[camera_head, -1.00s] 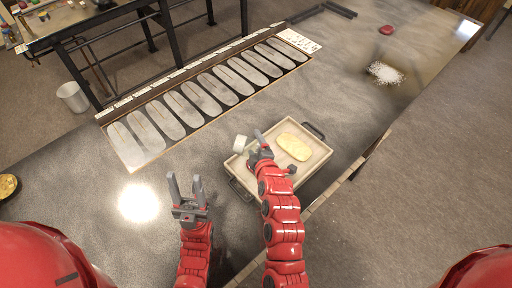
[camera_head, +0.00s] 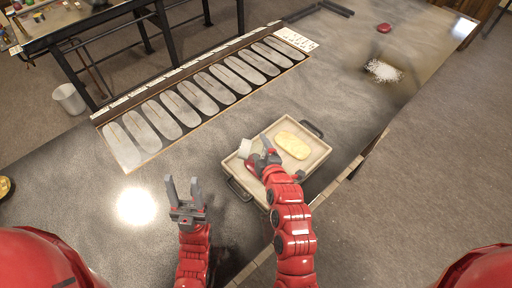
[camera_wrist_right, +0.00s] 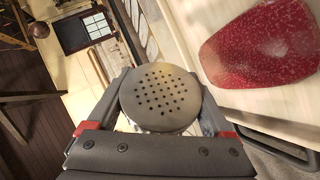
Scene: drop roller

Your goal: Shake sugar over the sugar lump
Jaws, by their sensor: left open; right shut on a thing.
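A yellow oval lump (camera_head: 293,145) lies on a beige tray (camera_head: 318,161) on the table in the head view. In the right wrist view a red, white-speckled lump (camera_wrist_right: 262,45) lies on the pale tray at upper right; its colour differs from the head view. My right gripper (camera_head: 262,153) is over the tray's left part, left of the lump, shut on a pale shaker (camera_head: 245,148). The shaker's round perforated metal lid (camera_wrist_right: 160,97) faces the wrist camera, between the fingers. My left gripper (camera_head: 183,188) is open and empty, its fingers pointing away from me, left of the tray.
A long board with several grey oval strips (camera_head: 180,106) lies behind the grippers. The tray has dark handles (camera_head: 313,129). A white powder heap (camera_head: 384,71) and a small red object (camera_head: 384,28) are further right. The table's front edge runs close below the tray.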

